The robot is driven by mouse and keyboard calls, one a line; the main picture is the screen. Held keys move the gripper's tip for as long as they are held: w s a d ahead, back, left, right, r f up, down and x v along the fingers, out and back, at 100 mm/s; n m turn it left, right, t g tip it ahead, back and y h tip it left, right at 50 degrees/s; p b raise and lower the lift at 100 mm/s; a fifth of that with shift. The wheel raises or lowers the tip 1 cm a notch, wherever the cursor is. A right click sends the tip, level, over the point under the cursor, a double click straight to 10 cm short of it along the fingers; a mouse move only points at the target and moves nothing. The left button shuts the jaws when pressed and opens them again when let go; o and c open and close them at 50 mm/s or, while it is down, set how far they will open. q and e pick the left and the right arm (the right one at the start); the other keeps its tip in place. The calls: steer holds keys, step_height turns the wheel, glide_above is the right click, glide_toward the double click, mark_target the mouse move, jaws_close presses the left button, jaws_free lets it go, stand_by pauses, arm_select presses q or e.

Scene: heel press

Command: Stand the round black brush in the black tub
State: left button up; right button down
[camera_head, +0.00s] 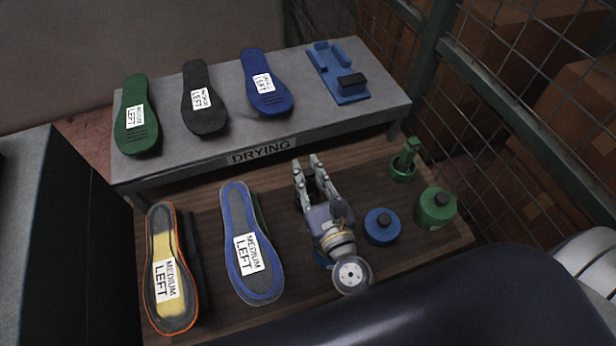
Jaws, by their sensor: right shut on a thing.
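My right gripper (308,164) is over the wooden bench top, right of the blue-edged shoe sole, with its fingers pointing toward the drying shelf. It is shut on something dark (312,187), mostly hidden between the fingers. I take it to be the round black brush, but its shape is not clear. I cannot make out the black tub; the gripper and wrist may hide it. A green brush (408,150) stands upright in a green tub (402,173) at the back right of the bench. My left gripper is not in view.
A blue jar (382,230) and a green jar (434,211), both with black knobs, stand right of my wrist. Two soles labelled MEDIUM LEFT (170,262) (252,245) lie left. The grey DRYING shelf (225,135) behind holds three insoles and a blue fixture (338,72). Wire mesh (510,130) borders the right.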

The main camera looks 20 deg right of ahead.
steer(key=shift+f, duration=0.15)
steer(key=c, duration=1.4)
jaws_free()
